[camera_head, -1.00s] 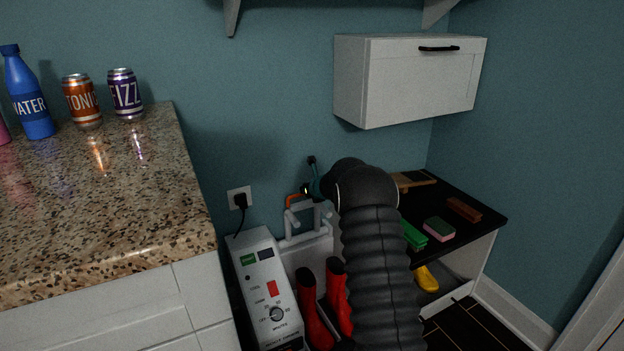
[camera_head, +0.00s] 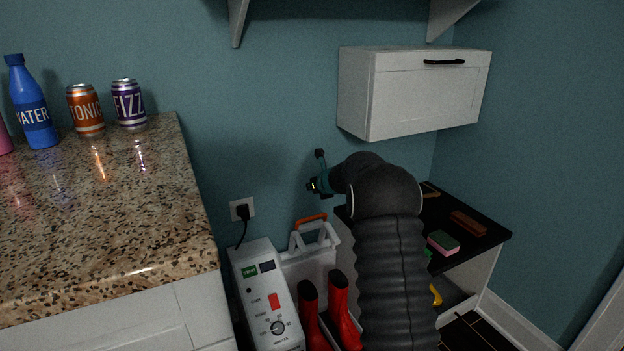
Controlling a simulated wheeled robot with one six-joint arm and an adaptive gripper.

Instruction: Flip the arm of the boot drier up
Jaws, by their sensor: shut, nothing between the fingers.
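The boot drier (camera_head: 263,290) is a white unit with a sloping control panel, a red switch and a dial, left of my arm. Behind its panel a white tubular frame with an orange bar (camera_head: 310,220) stands up near the wall; I take this for its arm. Red boots (camera_head: 309,315) stand upright beside the panel. My gripper (camera_head: 312,186), small and dark at the teal end of my arm, is above the orange bar and apart from it in the picture. It looks shut and empty. My dark ribbed arm hides the area right of the boots.
A granite counter (camera_head: 100,220) with a bottle and cans is at left. A white wall cabinet (camera_head: 415,95) hangs at upper right. A black-topped bench (camera_head: 490,235) with a sponge (camera_head: 443,242) and brush is at right. A plug sits in the wall outlet (camera_head: 242,209).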

